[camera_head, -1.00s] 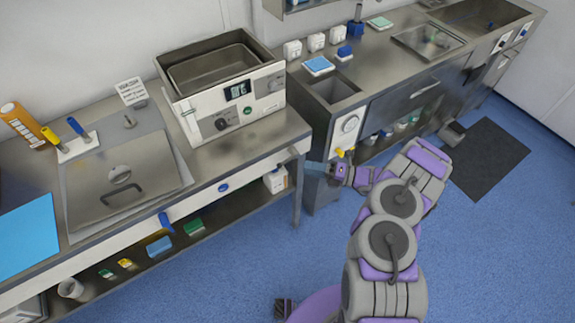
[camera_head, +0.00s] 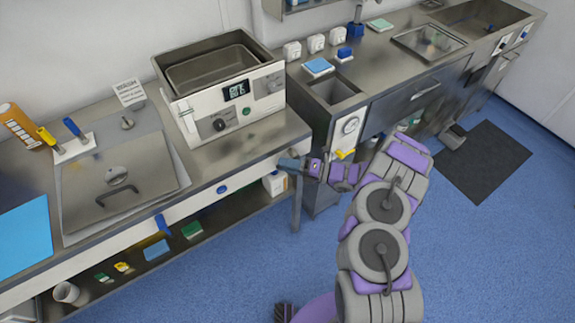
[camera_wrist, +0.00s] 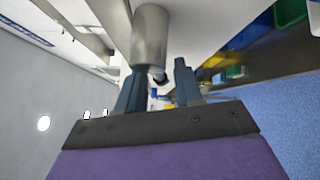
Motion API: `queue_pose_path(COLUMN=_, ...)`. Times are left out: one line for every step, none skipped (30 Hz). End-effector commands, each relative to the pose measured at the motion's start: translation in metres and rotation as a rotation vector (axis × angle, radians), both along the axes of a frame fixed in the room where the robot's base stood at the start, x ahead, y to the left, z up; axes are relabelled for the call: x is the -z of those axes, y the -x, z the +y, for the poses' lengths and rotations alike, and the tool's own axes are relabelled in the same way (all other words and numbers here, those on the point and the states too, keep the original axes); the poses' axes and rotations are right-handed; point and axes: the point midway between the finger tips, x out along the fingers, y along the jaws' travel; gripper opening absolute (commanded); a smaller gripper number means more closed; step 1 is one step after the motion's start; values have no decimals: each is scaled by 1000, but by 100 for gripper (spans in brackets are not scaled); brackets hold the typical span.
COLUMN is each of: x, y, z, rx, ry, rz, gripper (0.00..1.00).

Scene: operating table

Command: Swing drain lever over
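A blue lever (camera_head: 163,223) hangs at the front edge of the left bench, below the lidded basin. A yellow handle (camera_head: 345,154) sits on the front of the right cabinet, under a round dial. I cannot tell from the labels which one is the drain lever. My gripper (camera_head: 290,163) is at the right front corner of the left bench, right of the blue lever and left of the yellow handle. In the wrist view my gripper (camera_wrist: 160,85) has its fingers apart with nothing held. A grey metal cylinder (camera_wrist: 150,35) is just beyond the left finger.
The left bench (camera_head: 240,165) carries a white bath unit (camera_head: 235,103), and its lower shelf (camera_head: 205,222) holds small boxes. A bench leg (camera_head: 297,202) stands just below my gripper. The blue floor (camera_head: 225,275) in front of the bench is clear.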

Motion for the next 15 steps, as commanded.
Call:
queue_pose_path(x=0, y=0, z=0, rx=0, ry=0, rz=0, gripper=30)
queue_pose_path(x=0, y=0, z=0, rx=0, ry=0, rz=0, gripper=27)
queue_pose_path(x=0, y=0, z=0, rx=0, ry=0, rz=0, gripper=23)
queue_pose_path(x=0, y=0, z=0, rx=0, ry=0, rz=0, gripper=20)
queue_pose_path(x=0, y=0, z=0, rx=0, ry=0, rz=0, gripper=18)
queue_pose_path(x=0, y=0, z=0, rx=0, ry=0, rz=0, gripper=14)
queue_pose_path(x=0, y=0, z=0, rx=0, ry=0, rz=0, gripper=11)
queue_pose_path(x=0, y=0, z=0, rx=0, ry=0, rz=0, gripper=8)
queue_pose_path(x=0, y=0, z=0, rx=0, ry=0, rz=0, gripper=4)
queue_pose_path(x=0, y=0, z=0, rx=0, ry=0, rz=0, gripper=1)
queue_pose_path(x=0, y=0, z=0, rx=0, ry=0, rz=0, gripper=0)
queue_pose_path(x=0, y=0, z=0, rx=0, ry=0, rz=0, gripper=0)
queue_pose_path(x=0, y=0, z=0, rx=0, ry=0, rz=0, gripper=0)
queue_pose_path(x=0, y=0, z=0, rx=0, ry=0, rz=0, gripper=0)
queue_pose_path(x=0, y=0, z=0, rx=0, ry=0, rz=0, gripper=0)
